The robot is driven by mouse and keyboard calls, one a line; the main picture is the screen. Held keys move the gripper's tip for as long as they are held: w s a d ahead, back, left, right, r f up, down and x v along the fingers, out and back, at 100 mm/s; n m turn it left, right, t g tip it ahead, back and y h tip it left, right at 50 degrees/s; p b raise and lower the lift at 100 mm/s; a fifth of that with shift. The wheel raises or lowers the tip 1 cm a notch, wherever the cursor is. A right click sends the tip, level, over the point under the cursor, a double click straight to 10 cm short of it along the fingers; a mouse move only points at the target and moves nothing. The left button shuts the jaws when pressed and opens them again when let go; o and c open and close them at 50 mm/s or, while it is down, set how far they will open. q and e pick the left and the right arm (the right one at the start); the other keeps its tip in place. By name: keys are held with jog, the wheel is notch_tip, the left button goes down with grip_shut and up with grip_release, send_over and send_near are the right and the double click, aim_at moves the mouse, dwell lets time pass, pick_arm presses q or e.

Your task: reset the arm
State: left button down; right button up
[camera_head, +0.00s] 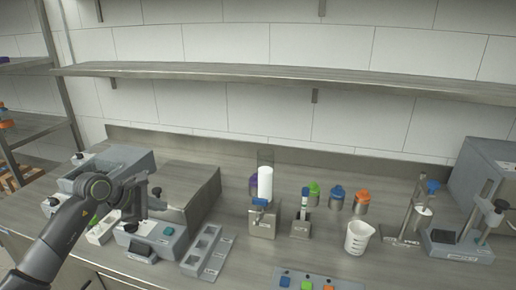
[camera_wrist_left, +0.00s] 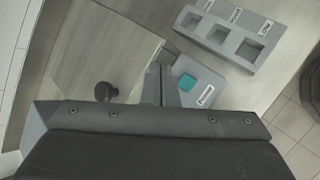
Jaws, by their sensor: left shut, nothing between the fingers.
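My left arm comes in from the left in the head view. Its gripper (camera_head: 132,214) is shut and empty, over the grey machine with a teal button (camera_head: 168,231) at the left of the counter. The fingertips are hard to make out against the machine. In the left wrist view, a dark bar of my own wrist fills the bottom. Beyond it show the teal button (camera_wrist_left: 187,82), a black knob (camera_wrist_left: 106,91) and a grey tray with square slots (camera_wrist_left: 228,37). My right gripper is not in view.
The slotted tray (camera_head: 192,265) lies right of the machine. A white cylinder (camera_head: 265,184) on a dispenser, several lidded cups, a white beaker (camera_head: 358,238) and metal stands are farther right. A button panel (camera_head: 305,282) is at the front edge. A shelf (camera_head: 290,76) spans the wall.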

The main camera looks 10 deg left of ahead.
pick_arm(q)
jog(key=s+d+r+n+t+h, duration=0.2)
jog(key=d+r+n+t+h, duration=0.1)
jog(key=d+n+t, duration=0.25)
jog(key=s+d+r+n+t+h, duration=0.3)
jog(key=d+n+t+h, duration=0.1)
jog(key=d+n, duration=0.15)
jog(key=s+a+f+n+t+y, duration=0.15)
jog(key=s+a+n+y, duration=0.3)
jog(key=n+y, duration=0.55)
jog(key=s+a+f+n+t+y, duration=0.1)
jog(key=s+a+f+n+y, duration=0.35)
jog(key=n, duration=0.95)
jog(key=s+a+f+n+g+y, duration=0.2)
jog(key=s+f+n+g+y, duration=0.2)
jog(key=s+f+n+g, duration=0.4)
jog(key=s+d+f+n+g+h, duration=0.3)
jog(key=s+d+f+n+g, duration=0.15)
jog(key=s, duration=0.25)
jog(key=s+d+f+n+g+h, duration=0.2)
jog(key=s+d+f+n+g, duration=0.15)
jog(key=s+f, duration=0.35)
notch_tip(320, 180, down, 25)
jog(key=s+a+g, duration=0.1)
jog(key=s+g, duration=0.1)
jog(key=s+d+f+h, duration=0.1)
jog(key=s+f, duration=1.3)
jog(key=f, duration=0.1)
jog(key=shift+s+g, duration=0.4)
